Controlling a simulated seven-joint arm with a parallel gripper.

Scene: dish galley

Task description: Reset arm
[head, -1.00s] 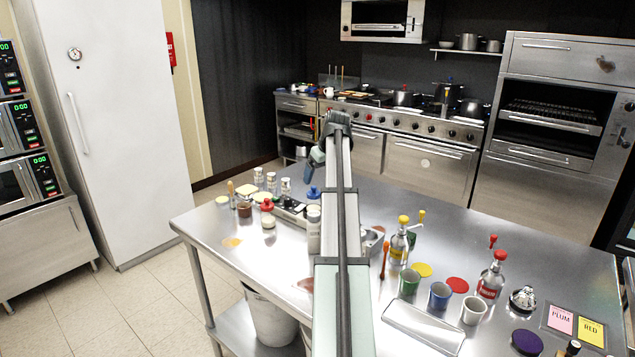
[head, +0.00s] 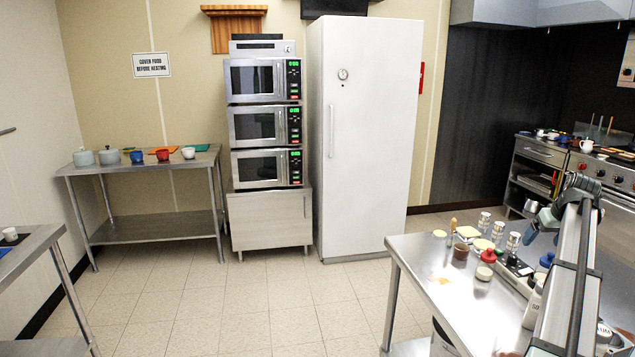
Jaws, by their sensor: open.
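My arm (head: 575,270) stretches out over the steel island table (head: 425,262) at the right of the head view. My gripper (head: 541,222) hangs from the arm's far end, above the table and left of the arm. It is open. It is small and partly turned away, and I see nothing held in it.
Salt and pepper shakers (head: 497,231), a red-lidded jar (head: 486,265) and a white bottle (head: 532,308) stand near my arm. A tall white fridge (head: 365,140), stacked microwaves (head: 265,125) and a side table with bowls (head: 140,170) line the back. The tiled floor is clear.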

